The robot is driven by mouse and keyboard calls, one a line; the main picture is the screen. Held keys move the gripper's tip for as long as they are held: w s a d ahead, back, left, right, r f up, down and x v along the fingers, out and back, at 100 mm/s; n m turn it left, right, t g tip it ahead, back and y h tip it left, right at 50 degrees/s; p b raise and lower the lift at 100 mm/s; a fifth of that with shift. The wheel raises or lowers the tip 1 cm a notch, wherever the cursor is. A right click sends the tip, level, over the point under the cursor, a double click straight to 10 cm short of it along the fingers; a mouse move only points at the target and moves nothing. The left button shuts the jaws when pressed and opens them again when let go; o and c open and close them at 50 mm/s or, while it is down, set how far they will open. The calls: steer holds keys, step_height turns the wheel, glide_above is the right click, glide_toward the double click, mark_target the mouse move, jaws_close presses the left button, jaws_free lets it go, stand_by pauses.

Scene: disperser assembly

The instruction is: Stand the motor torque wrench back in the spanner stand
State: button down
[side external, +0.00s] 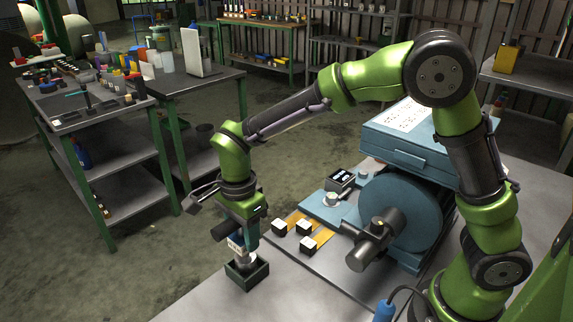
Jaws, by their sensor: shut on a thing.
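My gripper (241,243) points down at the front of the table, directly over a small dark open box, apparently the spanner stand (259,278). It is shut on a tool with a pale metal lower part, apparently the motor torque wrench (245,263). The tool looks roughly upright. Its lower end is at the box's mouth and is hidden by the box walls. I cannot tell whether it touches the bottom. My fingers largely hide the tool's upper part.
Several black-and-white blocks (308,245) sit on yellow strips right of the stand. A blue machine with a large round drum (401,222) and dark motor stands farther right, below a blue case (395,150). The table left of the stand is clear near its edge.

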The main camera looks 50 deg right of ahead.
steer(key=shift+f, duration=1.15)
steer(key=shift+f, duration=0.15)
steer(key=c, duration=0.5)
jaws_free()
